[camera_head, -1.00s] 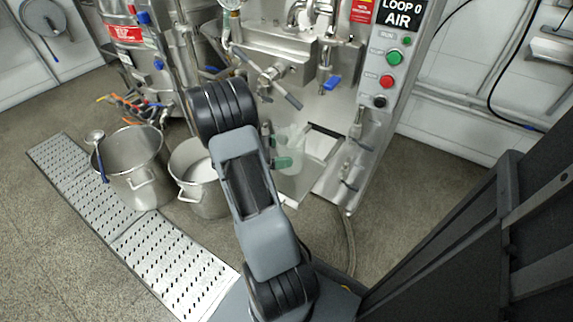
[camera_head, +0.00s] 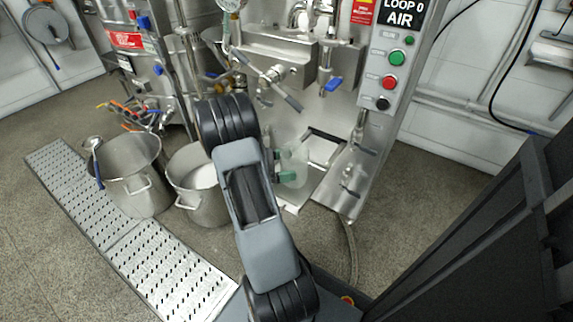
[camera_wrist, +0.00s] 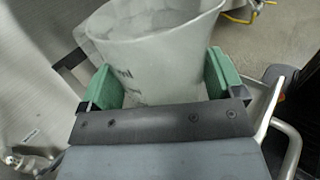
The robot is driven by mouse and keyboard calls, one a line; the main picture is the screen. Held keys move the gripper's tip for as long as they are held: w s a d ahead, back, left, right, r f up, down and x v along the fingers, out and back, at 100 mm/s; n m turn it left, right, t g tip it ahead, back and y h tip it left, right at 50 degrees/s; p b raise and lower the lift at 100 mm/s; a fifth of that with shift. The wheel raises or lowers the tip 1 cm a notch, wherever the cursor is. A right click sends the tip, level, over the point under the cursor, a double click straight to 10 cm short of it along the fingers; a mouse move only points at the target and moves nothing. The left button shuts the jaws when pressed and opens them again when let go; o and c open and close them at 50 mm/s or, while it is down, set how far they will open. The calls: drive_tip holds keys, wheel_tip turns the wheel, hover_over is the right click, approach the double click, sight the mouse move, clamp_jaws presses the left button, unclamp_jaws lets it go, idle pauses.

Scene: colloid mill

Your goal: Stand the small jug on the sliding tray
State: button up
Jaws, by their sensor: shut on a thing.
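The small jug (camera_head: 297,163) is a pale, translucent vessel with a wide mouth. In the head view it is low in front of the steel machine, partly hidden by my arm. In the wrist view the jug (camera_wrist: 155,45) is large, with dark marks on its side. My gripper (camera_wrist: 163,82) is shut on it, with a green finger on either side. A green finger also shows in the head view. A flat steel tray (camera_head: 326,150) with a dark-edged frame appears just right of the jug; I cannot tell whether the jug touches it.
Two steel pots (camera_head: 135,180) (camera_head: 198,180) stand left of my arm beside a perforated floor grating (camera_head: 150,262). A valve with a blue handle (camera_head: 332,84) and a button panel (camera_head: 393,70) are above the tray.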

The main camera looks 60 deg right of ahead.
drive_tip(key=o, duration=0.7)
drive_tip(key=shift+w+a+r, duration=0.15)
drive_tip(key=shift+r, duration=0.1)
drive_tip(key=p+v, duration=0.4)
drive_tip(key=v, duration=0.7)
drive_tip(key=s+a+r+m+t+y, duration=0.1)
drive_tip(key=a+r+m+t+y, duration=0.1)
drive_tip(key=a, duration=0.6)
drive_tip(key=s+a+r+m+t+y, duration=0.1)
drive_tip(key=a+r+m+t+y, duration=0.2)
drive_tip(key=a+t, duration=0.6)
drive_tip(key=s+a+r+m+t+y, duration=0.1)
drive_tip(key=a+r+m+t+y, duration=0.2)
drive_tip(key=a+r+t+y, duration=0.2)
drive_tip(key=shift+s+a+t+y, duration=0.35)
drive_tip(key=shift+a+y, duration=0.45)
drive_tip(key=shift+a, duration=0.9)
